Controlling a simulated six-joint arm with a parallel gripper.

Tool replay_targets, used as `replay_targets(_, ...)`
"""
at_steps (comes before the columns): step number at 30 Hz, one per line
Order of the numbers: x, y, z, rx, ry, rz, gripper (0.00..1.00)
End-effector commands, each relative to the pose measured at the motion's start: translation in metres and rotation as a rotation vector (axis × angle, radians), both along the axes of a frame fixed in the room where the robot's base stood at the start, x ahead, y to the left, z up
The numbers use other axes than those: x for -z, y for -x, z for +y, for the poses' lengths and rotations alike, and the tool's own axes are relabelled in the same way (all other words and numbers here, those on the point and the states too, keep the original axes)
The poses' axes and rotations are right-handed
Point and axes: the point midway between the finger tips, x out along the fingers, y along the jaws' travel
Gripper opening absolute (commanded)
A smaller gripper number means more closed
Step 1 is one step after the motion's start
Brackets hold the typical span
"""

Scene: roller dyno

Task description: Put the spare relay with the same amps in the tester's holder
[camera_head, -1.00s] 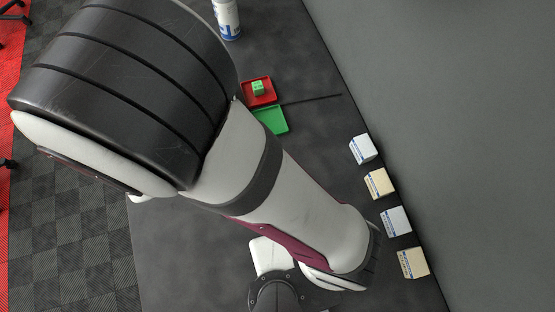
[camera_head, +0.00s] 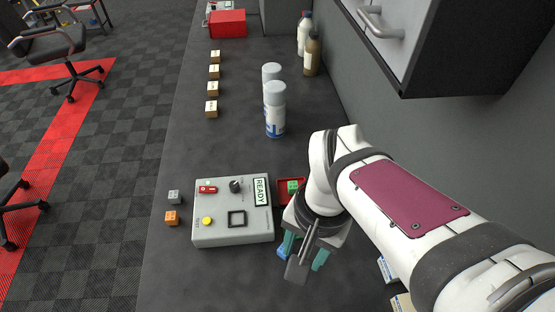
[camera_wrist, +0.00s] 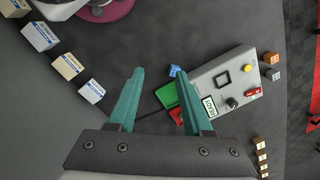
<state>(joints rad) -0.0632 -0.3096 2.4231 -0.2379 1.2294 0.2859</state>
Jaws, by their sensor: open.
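The grey tester (camera_head: 213,238) shows READY and has a black square holder (camera_head: 236,218) that looks empty. A grey relay (camera_head: 173,197) and an orange relay (camera_head: 171,217) lie left of it. A green relay (camera_head: 292,186) sits in a red tray (camera_head: 284,197) right of the tester. A blue relay (camera_head: 282,252) lies near my gripper (camera_head: 304,256), partly hidden in the head view. In the wrist view, the blue relay (camera_wrist: 174,70) shows beside the right fingertip of my gripper (camera_wrist: 162,74), which is open and empty. Amp markings are too small to read.
A green tray (camera_wrist: 166,95) lies beside the tester. Spray cans (camera_head: 274,110), bottles (camera_head: 312,55) and small boxes (camera_head: 212,87) stand farther back. Larger boxes (camera_wrist: 68,66) line the bench edge in the wrist view. A wall cabinet (camera_head: 440,45) overhangs at right.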

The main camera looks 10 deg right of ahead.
Motion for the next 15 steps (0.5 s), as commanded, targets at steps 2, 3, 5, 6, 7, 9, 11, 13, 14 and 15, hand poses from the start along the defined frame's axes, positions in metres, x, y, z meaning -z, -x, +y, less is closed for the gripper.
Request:
replay_targets(2,0.014,-0.038,0.005,0.063,0.043,0.009,0.50)
replay_targets(3,0.021,-0.054,0.008,0.096,0.060,0.005,0.50)
replay_targets(5,0.031,-0.073,0.012,0.135,0.076,-0.004,0.50)
replay_targets(6,0.036,-0.082,0.014,0.154,0.083,-0.008,0.50)
replay_targets(7,0.040,-0.085,0.015,0.163,0.086,-0.010,0.50)
replay_targets(9,0.053,-0.088,0.016,0.171,0.090,-0.010,0.50)
replay_targets(11,0.070,-0.087,0.016,0.173,0.090,-0.007,0.50)
replay_targets(13,0.091,-0.086,0.016,0.172,0.090,-0.006,0.50)
replay_targets(14,0.100,-0.086,0.016,0.172,0.090,-0.006,0.50)
replay_targets(15,0.111,-0.086,0.015,0.172,0.091,-0.004,0.50)
